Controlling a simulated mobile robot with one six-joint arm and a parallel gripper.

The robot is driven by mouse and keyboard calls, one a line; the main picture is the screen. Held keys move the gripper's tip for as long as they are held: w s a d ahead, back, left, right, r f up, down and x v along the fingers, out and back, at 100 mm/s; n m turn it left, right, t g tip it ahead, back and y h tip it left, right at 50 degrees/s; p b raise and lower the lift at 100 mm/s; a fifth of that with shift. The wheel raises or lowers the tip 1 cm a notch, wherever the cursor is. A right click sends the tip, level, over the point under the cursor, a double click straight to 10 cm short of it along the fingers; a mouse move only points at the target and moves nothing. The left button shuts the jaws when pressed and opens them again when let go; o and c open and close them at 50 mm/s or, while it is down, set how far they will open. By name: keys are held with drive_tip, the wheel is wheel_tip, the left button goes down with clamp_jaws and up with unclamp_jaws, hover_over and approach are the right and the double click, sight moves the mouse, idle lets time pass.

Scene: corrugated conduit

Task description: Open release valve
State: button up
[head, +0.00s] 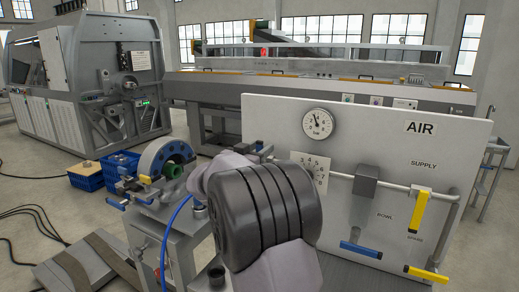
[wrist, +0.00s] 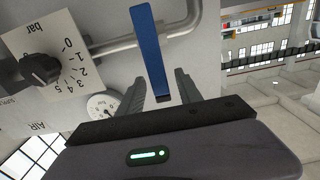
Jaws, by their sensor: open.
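A blue lever (wrist: 150,50) on the pipe at the panel shows in the wrist view; I cannot see a label on it to confirm it is the release valve. My gripper (wrist: 160,87) is open in the wrist view, one finger on each side of the lever's near end. Gaps show on both sides, so the fingers do not appear to grip it. In the head view my arm hides the gripper and most of this lever.
The white AIR panel (head: 400,115) carries a round gauge (head: 318,124), a dark regulator knob (wrist: 40,69) with a number scale, a grey pipe (head: 415,189), yellow levers (head: 417,209) and another blue lever (head: 361,249). A green-cored ring machine (head: 166,160) stands left of my arm.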

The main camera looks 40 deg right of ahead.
drive_tip(key=shift+c, duration=0.2)
clamp_jaws()
idle(1.3)
